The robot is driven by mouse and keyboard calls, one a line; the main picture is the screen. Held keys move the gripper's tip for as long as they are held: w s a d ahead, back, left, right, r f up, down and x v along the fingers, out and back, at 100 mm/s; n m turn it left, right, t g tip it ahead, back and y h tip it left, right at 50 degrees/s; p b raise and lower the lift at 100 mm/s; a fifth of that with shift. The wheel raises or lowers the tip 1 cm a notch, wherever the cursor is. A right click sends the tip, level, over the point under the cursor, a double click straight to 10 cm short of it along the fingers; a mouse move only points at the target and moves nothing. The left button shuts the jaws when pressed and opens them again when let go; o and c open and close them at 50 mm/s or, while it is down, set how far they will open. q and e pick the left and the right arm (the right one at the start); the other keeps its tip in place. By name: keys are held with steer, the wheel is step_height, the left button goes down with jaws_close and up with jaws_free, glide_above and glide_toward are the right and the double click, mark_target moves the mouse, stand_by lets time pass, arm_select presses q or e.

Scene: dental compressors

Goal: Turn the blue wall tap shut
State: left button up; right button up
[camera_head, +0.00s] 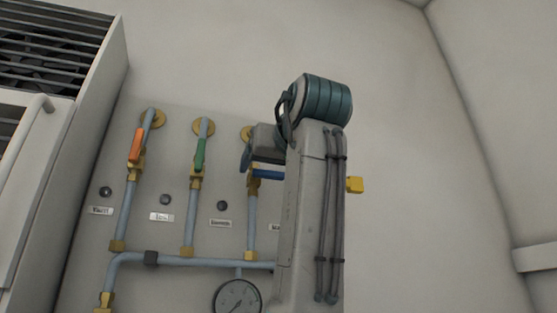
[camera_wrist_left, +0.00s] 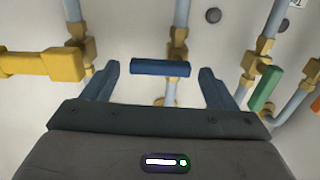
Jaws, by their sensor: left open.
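The blue tap handle (camera_head: 268,173) is on the third pipe from the left on the wall, partly hidden behind my left arm in the head view. It lies across its pipe. In the left wrist view the blue handle (camera_wrist_left: 160,67) shows whole, with brass fittings behind it. My left gripper (camera_head: 252,157) is in front of this tap, its fingers apart. In the wrist view one finger stands near each end of the handle, with a gap on both sides. I cannot tell how deep the fingers reach. My right gripper is not in view.
An orange tap (camera_head: 136,146) and a green tap (camera_head: 200,154) are to the left, their handles along their pipes. A yellow fitting (camera_head: 355,184) pokes out right of my arm. A gauge (camera_head: 237,297) sits below. A vented cabinet (camera_head: 95,90) stands at left; the right wall is bare.

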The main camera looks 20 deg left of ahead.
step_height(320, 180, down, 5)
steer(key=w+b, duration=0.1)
steer(key=b, duration=0.4)
arm_select(q)
steer(key=b+v, duration=0.1)
steer(key=v, duration=0.8)
steer(key=shift+s+d+b, duration=0.25)
steer(key=shift+b, duration=0.05)
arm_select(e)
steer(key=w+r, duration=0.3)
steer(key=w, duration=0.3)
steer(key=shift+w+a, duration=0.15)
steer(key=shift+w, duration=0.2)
arm_select(q)
steer(key=shift+f, duration=0.1)
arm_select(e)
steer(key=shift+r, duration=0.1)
arm_select(q)
steer(key=shift+f, duration=0.1)
